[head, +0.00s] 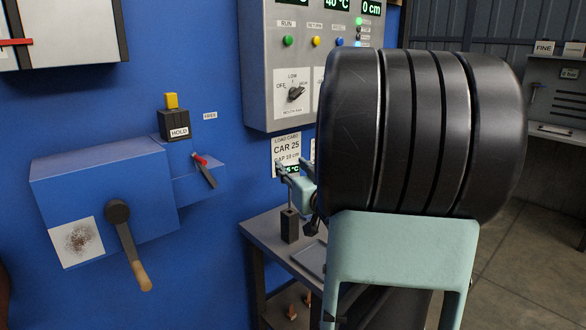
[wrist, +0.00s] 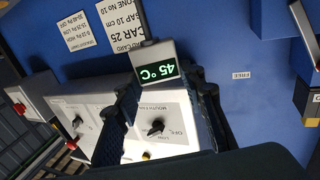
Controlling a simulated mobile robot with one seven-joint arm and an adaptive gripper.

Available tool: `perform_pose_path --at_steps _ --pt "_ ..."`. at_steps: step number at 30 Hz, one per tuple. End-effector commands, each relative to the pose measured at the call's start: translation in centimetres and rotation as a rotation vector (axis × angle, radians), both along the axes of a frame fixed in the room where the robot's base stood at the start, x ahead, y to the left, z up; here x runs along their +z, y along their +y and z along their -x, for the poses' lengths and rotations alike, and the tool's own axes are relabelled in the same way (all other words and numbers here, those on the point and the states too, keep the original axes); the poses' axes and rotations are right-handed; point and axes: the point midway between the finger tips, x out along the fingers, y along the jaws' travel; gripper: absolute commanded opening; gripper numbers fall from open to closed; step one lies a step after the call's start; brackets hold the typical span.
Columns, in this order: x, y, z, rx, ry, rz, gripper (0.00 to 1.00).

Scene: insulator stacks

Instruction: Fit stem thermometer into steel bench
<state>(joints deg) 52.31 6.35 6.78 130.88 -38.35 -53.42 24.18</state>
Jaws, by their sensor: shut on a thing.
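The stem thermometer shows in the wrist view (wrist: 158,68) as a grey head with a lit "45 °C" display and a dark stem running out of the top of the picture. My gripper (wrist: 165,85) is shut on its head, a dark finger on either side. In the head view, the thermometer's display (head: 292,169) shows at my gripper (head: 287,170), in front of the load card. The steel bench (head: 262,232) stands below against the blue wall. A small dark upright block (head: 289,227) on it is roughly under the thermometer. I cannot tell whether the stem tip touches the block.
My arm covers the bench's right part. A shallow tray (head: 312,258) lies beside the block. A grey control panel (head: 300,75) with a knob and buttons hangs above. A blue housing with a crank lever (head: 128,240) is at left. Open floor (head: 520,220) shows at right.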

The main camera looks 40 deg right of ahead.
Motion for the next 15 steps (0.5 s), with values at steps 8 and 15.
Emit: perform_pose_path --at_steps 8,15 --pt "-0.4 0.0 0.0 0.0 -0.001 0.0 0.08" --pt "-1.1 0.0 0.0 0.0 -0.001 0.0 0.08"
